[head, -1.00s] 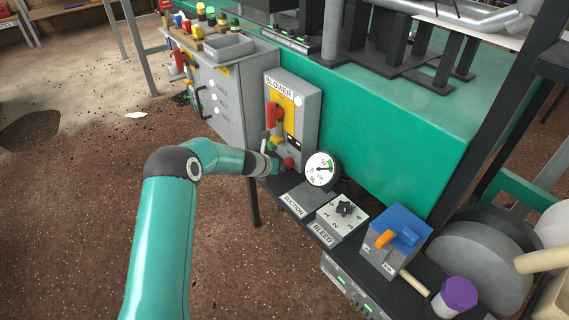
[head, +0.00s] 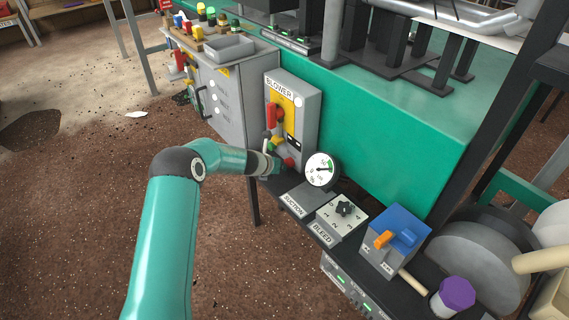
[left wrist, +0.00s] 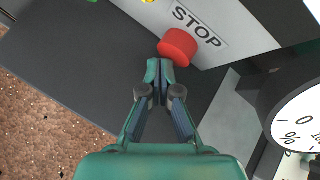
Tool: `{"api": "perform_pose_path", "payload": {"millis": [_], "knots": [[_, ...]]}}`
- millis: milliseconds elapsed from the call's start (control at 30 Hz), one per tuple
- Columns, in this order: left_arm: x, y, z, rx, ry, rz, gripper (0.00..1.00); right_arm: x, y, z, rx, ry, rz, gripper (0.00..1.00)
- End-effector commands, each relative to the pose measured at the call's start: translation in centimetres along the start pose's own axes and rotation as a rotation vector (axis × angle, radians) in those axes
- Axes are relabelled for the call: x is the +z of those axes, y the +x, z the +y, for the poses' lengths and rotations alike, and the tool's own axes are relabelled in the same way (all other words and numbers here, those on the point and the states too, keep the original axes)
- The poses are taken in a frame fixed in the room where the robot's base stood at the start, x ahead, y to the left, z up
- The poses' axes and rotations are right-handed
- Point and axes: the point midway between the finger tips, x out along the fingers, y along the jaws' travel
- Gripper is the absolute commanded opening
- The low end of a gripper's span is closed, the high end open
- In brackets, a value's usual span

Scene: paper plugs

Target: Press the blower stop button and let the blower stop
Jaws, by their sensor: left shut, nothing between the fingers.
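The blower box (head: 291,112) is grey with a yellow panel and a red switch handle (head: 275,116). Its red stop button (head: 289,162) sits low on the face. In the left wrist view the red button (left wrist: 178,47) shows beside a STOP label (left wrist: 198,28). My left gripper (left wrist: 160,62) is shut and empty, its tips just short of or at the button's lower left edge; I cannot tell whether they touch. In the head view the left gripper (head: 275,166) is partly hidden by its own wrist. The right gripper is not in view.
A round suction gauge (head: 320,170) stands right of the button, and shows large in the wrist view (left wrist: 300,122). The bleed dial box (head: 342,217) and a blue-topped box (head: 395,242) stand further along the dark shelf. A grey cabinet (head: 216,102) is to the left.

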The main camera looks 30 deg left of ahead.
Motion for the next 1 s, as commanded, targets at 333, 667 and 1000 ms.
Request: {"api": "perform_pose_path", "payload": {"millis": [333,667,1000], "knots": [[0.17,0.18,-0.21,-0.001,0.0,0.0,0.0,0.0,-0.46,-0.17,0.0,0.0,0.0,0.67],[0.22,0.3,-0.28,-0.001,0.0,0.0,0.0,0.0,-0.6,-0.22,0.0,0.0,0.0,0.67],[-0.05,0.13,0.02,-0.001,0.0,-0.002,0.0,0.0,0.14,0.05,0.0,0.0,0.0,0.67]]}}
